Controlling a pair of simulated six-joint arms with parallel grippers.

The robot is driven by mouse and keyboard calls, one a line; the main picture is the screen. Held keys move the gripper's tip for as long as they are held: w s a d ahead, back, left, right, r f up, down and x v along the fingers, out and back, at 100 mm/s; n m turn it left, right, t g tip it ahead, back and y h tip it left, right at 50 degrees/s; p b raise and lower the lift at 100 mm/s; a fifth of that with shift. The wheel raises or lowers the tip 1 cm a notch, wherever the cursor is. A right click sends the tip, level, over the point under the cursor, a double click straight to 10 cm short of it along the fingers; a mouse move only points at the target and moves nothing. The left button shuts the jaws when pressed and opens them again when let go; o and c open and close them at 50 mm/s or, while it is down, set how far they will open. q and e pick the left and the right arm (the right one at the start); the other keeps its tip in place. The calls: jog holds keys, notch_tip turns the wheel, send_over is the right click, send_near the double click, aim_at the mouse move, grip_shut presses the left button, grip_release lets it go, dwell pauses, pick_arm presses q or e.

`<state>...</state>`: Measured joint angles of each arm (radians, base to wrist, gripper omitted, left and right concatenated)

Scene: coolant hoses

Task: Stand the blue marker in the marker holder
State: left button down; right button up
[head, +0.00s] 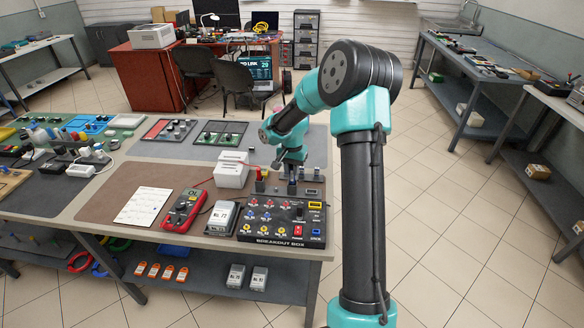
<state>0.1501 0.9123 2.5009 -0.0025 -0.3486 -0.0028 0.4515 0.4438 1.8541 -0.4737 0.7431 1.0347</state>
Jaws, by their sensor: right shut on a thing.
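My right gripper (291,172) points down over the back edge of the breakout box. It is shut on a small dark-blue upright piece, which looks like the blue marker (292,187); the fingers hide its top. Beneath and around it is a low dark block, which looks like the marker holder (275,188), with small upright pieces at its left and right. I cannot tell whether the marker's lower end is inside a hole or just above it. My left gripper is not in view.
The breakout box (284,222) stands directly in front. A white box-shaped device (232,170), a red multimeter (184,209), a grey unit (222,218) and a white sheet (144,206) lie to the left. The brown mat (110,190) is bare around the sheet.

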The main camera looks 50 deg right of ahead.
jog(key=shift+f, duration=0.65)
jog(key=o, duration=0.8)
jog(key=shift+o, duration=0.7)
jog(key=shift+o, duration=1.1)
jog(key=shift+r, duration=4.05)
